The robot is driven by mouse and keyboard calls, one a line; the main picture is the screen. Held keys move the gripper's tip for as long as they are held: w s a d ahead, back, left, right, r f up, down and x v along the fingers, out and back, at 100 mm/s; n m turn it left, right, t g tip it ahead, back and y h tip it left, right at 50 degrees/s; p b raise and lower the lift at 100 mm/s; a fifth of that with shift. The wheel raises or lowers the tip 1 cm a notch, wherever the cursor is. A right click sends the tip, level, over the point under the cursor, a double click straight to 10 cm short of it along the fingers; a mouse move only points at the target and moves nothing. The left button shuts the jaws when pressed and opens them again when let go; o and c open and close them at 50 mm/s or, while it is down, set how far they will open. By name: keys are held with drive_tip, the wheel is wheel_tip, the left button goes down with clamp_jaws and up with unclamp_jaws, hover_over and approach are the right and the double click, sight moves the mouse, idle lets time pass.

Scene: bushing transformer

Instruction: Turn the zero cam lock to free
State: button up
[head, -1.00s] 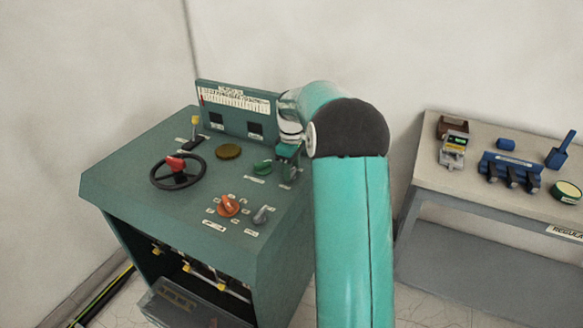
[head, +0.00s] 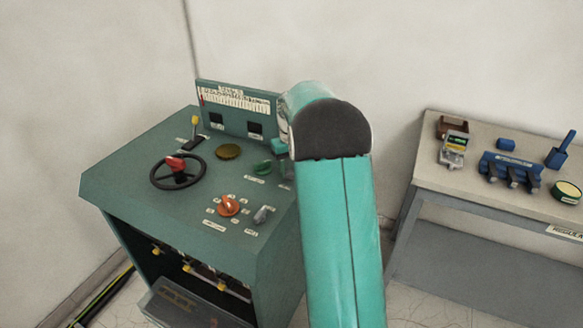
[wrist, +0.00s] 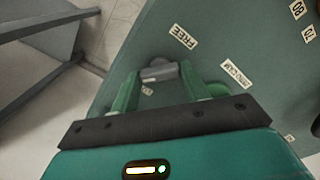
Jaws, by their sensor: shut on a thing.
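The zero cam lock (wrist: 160,73), a small grey lever knob, shows in the wrist view between the two green fingers of my gripper (wrist: 160,70). My gripper is shut on it. The FREE label (wrist: 183,37) lies on the panel beyond the knob. The ZERO CAM label (wrist: 236,74) lies to its right. Another small label (wrist: 147,90) below the knob is partly hidden and unreadable. In the head view my arm hides the knob and my fingertips at the right side of the cabinet top.
The green cabinet (head: 140,172) carries a black handwheel (head: 178,171), an orange knob (head: 229,205), another grey lever (head: 264,214), a green knob (head: 263,167) and an upright scale panel (head: 236,118). A bench (head: 430,190) with several items stands to the right.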

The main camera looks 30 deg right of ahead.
drive_tip(key=m, duration=0.4)
drive_tip(key=shift+w+m, duration=0.1)
drive_tip(key=shift+m, duration=0.2)
drive_tip(key=m, duration=0.5)
drive_tip(key=shift+m, duration=0.3)
drive_tip(key=o, duration=1)
drive_tip(key=shift+r, duration=0.1)
wheel_tip(320, 180, up, 14)
drive_tip(key=shift+f, duration=0.15)
